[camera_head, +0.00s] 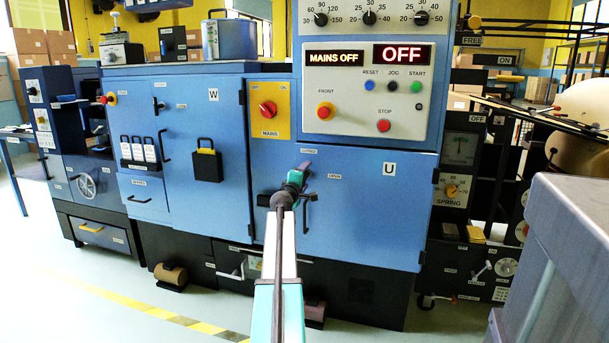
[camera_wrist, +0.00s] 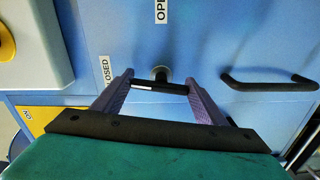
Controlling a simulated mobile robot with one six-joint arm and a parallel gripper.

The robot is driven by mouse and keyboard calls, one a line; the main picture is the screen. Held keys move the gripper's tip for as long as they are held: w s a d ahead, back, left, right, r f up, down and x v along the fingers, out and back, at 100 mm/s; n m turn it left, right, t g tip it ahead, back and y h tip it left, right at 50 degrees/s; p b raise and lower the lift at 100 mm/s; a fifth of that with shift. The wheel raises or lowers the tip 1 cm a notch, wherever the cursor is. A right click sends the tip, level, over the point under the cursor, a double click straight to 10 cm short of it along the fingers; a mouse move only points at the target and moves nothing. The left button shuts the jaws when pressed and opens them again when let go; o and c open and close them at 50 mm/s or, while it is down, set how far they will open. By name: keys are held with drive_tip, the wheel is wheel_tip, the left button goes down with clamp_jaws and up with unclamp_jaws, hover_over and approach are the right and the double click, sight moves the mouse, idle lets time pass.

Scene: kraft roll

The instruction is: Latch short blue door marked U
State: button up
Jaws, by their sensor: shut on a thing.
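The short blue door marked U (camera_head: 365,215) is the lower right door of the blue cabinet and looks flush with its front. My gripper (camera_head: 300,172) is at the door's upper left. In the wrist view my gripper (camera_wrist: 158,88) has its two purple fingers on either side of a small black latch handle (camera_wrist: 158,86), shut on it. The latch's round pivot (camera_wrist: 161,73) shows behind the handle. A CLOSED label (camera_wrist: 105,70) and an OPEN label (camera_wrist: 160,11) are beside it. The handle's exact angle is hard to tell.
A black pull handle (camera_wrist: 268,81) sits on the door near the latch. The yellow MAINS plate (camera_head: 269,111) and the control panel (camera_head: 367,85) are above. A grey block (camera_head: 580,215) stands at the near right. Clear floor (camera_head: 95,290) lies at the left.

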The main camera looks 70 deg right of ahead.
drive_tip(key=shift+n+p, duration=0.35)
drive_tip(key=shift+n, duration=0.45)
drive_tip(key=o, duration=1.1)
drive_tip(key=shift+c, duration=0.2)
drive_tip(key=shift+a, duration=0.1)
drive_tip(key=a+p, duration=0.2)
drive_tip(key=a, duration=1.1)
drive_tip(key=shift+s+a, duration=0.3)
drive_tip(key=shift+s, duration=0.1)
